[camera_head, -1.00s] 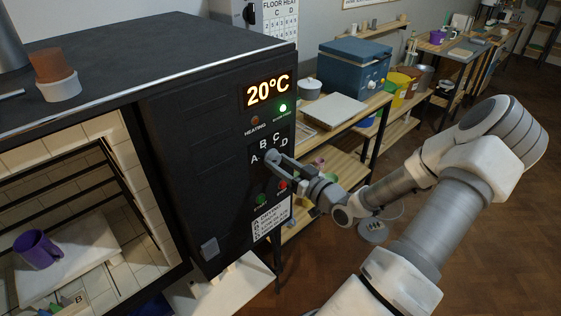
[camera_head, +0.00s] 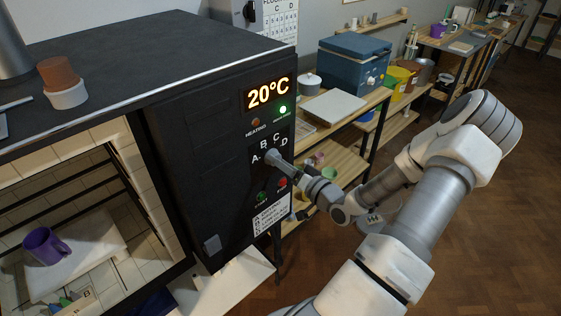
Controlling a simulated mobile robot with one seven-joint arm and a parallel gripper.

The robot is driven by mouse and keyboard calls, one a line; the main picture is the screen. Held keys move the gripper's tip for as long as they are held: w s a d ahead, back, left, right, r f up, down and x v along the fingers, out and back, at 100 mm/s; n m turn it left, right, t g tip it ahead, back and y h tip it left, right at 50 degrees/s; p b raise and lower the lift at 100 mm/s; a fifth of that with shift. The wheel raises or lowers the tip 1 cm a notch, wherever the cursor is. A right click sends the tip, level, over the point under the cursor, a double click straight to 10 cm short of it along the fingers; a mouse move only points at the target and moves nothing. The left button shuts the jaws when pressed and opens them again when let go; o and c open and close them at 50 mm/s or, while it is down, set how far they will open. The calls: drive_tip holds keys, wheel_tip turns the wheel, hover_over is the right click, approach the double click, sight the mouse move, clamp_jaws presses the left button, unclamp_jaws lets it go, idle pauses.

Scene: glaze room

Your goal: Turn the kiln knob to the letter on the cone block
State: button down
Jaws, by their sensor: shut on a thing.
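The black kiln's control panel (camera_head: 226,150) faces right, with white letters A, B, C and D around a knob. My gripper (camera_head: 273,157) is shut on the knob, and its fingers hide most of it. Which letter the knob points to cannot be made out. The cone block (camera_head: 86,296) lies inside the open kiln at the bottom left, with small green and blue cones beside a light face. The letter on that face looks like B, but it is small.
A purple mug (camera_head: 44,245) stands on a white shelf in the kiln. Green and red buttons sit below the knob, and the display reads 20°C. A wooden bench (camera_head: 372,108) with a blue box (camera_head: 350,68) stands behind my arm. Open floor lies to the right.

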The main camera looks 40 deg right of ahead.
idle(0.4)
drive_tip(key=shift+c, duration=1.4)
unclamp_jaws()
drive_tip(key=s+d+b, duration=0.1)
drive_tip(key=s+b, duration=0.1)
drive_tip(key=s, duration=1.5)
drive_tip(key=shift+s+d, duration=0.2)
